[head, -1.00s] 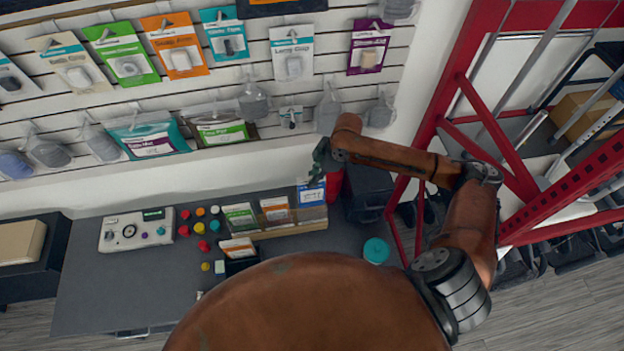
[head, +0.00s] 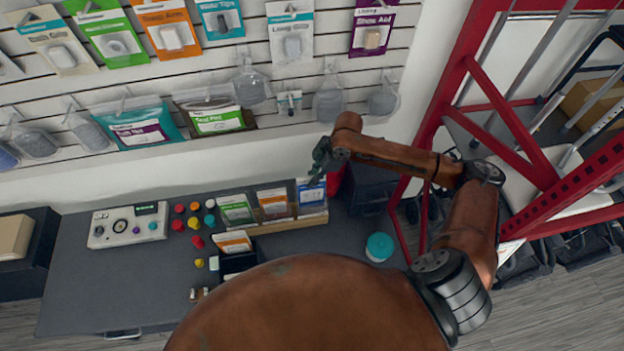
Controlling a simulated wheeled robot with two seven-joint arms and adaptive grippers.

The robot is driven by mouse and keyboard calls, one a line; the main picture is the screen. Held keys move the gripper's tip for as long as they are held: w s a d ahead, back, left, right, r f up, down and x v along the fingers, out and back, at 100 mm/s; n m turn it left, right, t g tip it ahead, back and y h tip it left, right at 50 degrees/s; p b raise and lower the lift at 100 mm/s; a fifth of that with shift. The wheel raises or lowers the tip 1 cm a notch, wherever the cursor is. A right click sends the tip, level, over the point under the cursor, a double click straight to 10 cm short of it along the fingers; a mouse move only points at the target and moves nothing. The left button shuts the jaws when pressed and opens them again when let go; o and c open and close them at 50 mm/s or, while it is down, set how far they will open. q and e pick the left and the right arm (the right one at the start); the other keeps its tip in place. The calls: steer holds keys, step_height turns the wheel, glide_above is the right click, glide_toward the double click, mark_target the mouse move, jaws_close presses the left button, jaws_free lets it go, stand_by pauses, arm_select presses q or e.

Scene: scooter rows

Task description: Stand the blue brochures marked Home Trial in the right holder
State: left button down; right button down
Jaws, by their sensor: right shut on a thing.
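The blue brochures (head: 311,192) stand upright at the right end of the wooden-fronted brochure rack (head: 290,222), in or just over its right holder. Whether they touch its floor is hidden. My right gripper (head: 318,170) is above them, its dark fingers shut on their top edge. Green brochures (head: 236,209) are in the left holder and orange brochures (head: 273,202) are in the middle one. My left gripper is not in view.
A black box with orange-topped cards (head: 234,243) stands in front of the rack. Several coloured knobs (head: 194,223) and a white console (head: 127,226) are to the left. A teal-lidded round container (head: 379,247) is at right. A red frame (head: 480,110) stands beyond.

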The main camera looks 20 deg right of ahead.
steer(key=shift+f, duration=2.05)
steer(key=c, duration=1.9)
jaws_free()
steer(key=shift+c, duration=0.2)
steer(key=v, duration=1.2)
